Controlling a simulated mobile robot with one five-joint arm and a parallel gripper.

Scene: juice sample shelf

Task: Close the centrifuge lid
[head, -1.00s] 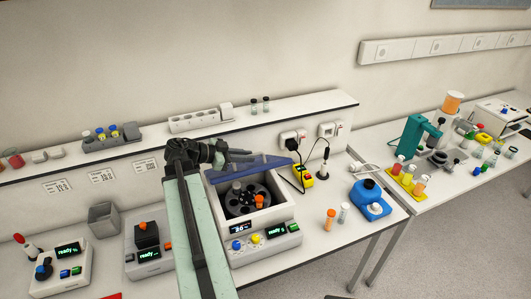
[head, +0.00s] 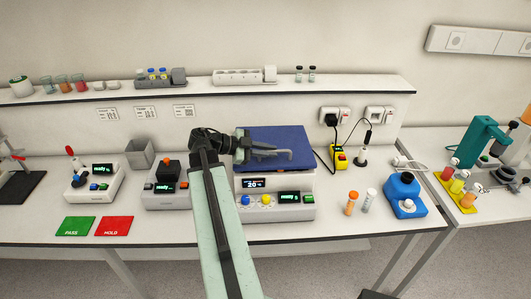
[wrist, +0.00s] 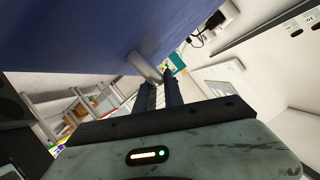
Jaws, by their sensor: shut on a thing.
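The white centrifuge (head: 279,212) stands on the bench with a small display and buttons on its front. Its blue lid (head: 280,138) covers the top opening, so the rotor inside is hidden. I cannot tell whether the lid lies fully flush. My gripper (head: 288,155) is over the lid's front part. In the wrist view my gripper (wrist: 160,92) is shut on the grey lid handle (wrist: 142,66), beside the lid's large blue surface (wrist: 70,35).
Left of the centrifuge is a device with a dark block (head: 168,169). To the right stand an orange-capped tube (head: 351,204), a grey-capped tube (head: 369,200) and a blue device (head: 404,194). A yellow switch box (head: 340,158) sits behind. Green and red pads (head: 114,226) lie front left.

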